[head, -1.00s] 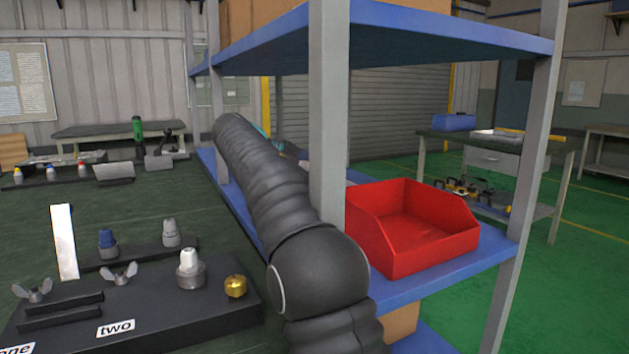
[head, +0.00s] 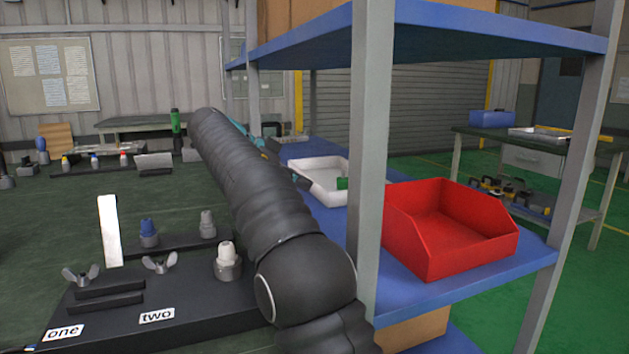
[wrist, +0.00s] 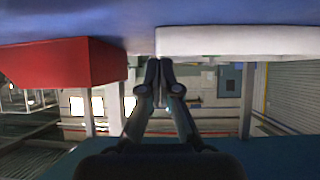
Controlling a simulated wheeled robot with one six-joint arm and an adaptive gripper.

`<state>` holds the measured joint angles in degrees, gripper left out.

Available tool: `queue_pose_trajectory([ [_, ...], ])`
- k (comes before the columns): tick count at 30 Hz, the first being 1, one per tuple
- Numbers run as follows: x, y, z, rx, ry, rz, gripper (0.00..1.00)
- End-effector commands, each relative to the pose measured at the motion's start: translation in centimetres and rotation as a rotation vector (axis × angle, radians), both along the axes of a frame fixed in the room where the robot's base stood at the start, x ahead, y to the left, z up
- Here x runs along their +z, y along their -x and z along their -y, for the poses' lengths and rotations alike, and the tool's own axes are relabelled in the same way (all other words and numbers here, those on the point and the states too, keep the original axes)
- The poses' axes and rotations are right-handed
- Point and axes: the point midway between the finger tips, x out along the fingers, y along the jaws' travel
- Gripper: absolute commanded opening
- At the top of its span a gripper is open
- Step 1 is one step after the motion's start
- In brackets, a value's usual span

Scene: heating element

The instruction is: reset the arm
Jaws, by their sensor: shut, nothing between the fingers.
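My arm (head: 255,190) is black and segmented. It reaches across the right edge of the green workbench toward the blue shelf in the head view. My gripper (wrist: 157,68) shows in the wrist view with its two dark fingers together, shut and empty. In the head view the gripper is mostly hidden behind the arm. In the wrist view, which looks upside down, the fingers point between a red bin (wrist: 65,62) at the left and a white tray (wrist: 240,41) at the right. I cannot tell how close the fingers are to either.
The red bin also sits on the blue shelf in the head view (head: 455,245), with the white tray (head: 318,165) behind the grey post (head: 372,150). A black board (head: 205,300) labelled "one" and "two" holds several small parts beside my arm.

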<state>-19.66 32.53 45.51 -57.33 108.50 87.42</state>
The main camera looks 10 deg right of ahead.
Motion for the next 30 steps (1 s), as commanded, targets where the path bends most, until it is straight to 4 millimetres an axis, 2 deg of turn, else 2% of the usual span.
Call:
queue_pose_trajectory([
  [2, 0.2, 0.2, 0.0, 0.004, -0.003, -0.001, 0.00],
  [5, 0.9, 0.9, 1.1, 0.024, -0.016, -0.009, 0.00],
  [11, 3.3, 4.3, 6.3, 0.131, -0.067, -0.052, 0.00],
  [18, 5.0, 10.0, 11.7, 0.279, -0.113, -0.089, 0.00],
  [23, 5.5, 14.1, 14.3, 0.371, -0.128, -0.097, 0.00],
  [30, 5.1, 21.5, 17.1, 0.515, -0.124, -0.093, 0.00],
])
